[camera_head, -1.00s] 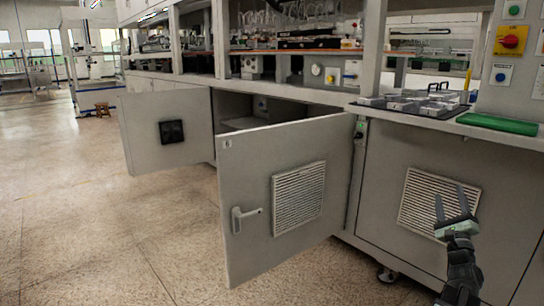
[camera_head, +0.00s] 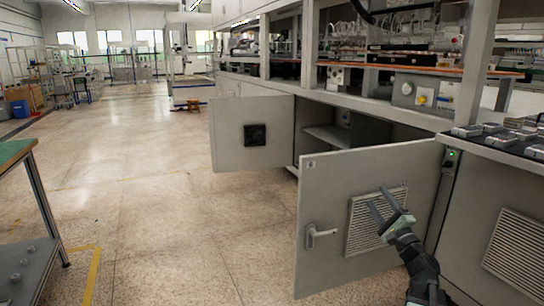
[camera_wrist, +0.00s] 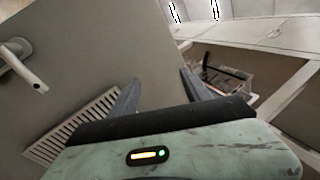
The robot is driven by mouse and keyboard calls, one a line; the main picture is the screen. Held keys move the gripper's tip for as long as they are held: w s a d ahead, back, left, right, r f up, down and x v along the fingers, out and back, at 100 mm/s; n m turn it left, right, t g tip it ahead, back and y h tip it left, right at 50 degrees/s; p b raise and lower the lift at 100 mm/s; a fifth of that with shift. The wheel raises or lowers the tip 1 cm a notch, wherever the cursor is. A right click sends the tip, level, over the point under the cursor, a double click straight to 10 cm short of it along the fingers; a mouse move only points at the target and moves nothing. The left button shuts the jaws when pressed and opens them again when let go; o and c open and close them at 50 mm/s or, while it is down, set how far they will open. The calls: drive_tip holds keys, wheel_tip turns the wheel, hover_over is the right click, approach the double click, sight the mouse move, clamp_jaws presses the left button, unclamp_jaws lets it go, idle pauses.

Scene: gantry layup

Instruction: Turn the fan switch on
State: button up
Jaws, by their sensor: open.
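No label that reads as a fan switch is legible. A small switch box with a green light (camera_head: 450,158) sits on the cabinet post, just right of the open near door (camera_head: 330,195). Whether it is the fan switch, I cannot tell. A white unit with round dials (camera_head: 408,90) stands on the bench above. My gripper (camera_head: 379,198) is open and empty, in front of the near door's vent in the head view. In the wrist view my gripper (camera_wrist: 158,80) has its fingers apart, with the grey door and vent beyond. No switch shows there.
A second cabinet door (camera_head: 232,138) hangs open farther back. The near door has a lever handle (camera_head: 320,234) and stands out into the aisle. A green-topped table (camera_head: 14,150) stands at the left. The tiled floor (camera_head: 165,215) between is clear.

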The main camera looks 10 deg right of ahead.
drive_tip(key=a+f+n+g+y+p, duration=0.1)
drive_tip(key=a+f+n+g+y, duration=0.2)
drive_tip(key=a, duration=0.8)
drive_tip(key=a+f+n+g+y+p, duration=0.1)
drive_tip(key=a+n+g+y+p, duration=0.25)
drive_tip(key=a, duration=0.65)
drive_tip(key=a+f+n+g+y, duration=0.2)
drive_tip(key=a+f+n+g, duration=0.3)
drive_tip(key=a, duration=0.6)
drive_tip(key=s+a+f+n+g+h+p, duration=0.2)
drive_tip(key=s+a+f+n+g, duration=0.3)
drive_tip(key=a, duration=0.3)
drive_tip(key=s+d+f+n+g+h, duration=0.3)
drive_tip(key=s+d+f+h, duration=0.3)
drive_tip(key=f, duration=0.3)
drive_tip(key=s+d+f+g+h, duration=0.2)
drive_tip(key=s+d+g+h, duration=0.15)
drive_tip(key=s+d, duration=0.3)
wheel_tip(320, 180, up, 38)
drive_tip(key=t+p, duration=0.1)
drive_tip(key=p, duration=3.7)
drive_tip(key=shift+w+d, duration=0.15)
drive_tip(key=shift+w, duration=0.3)
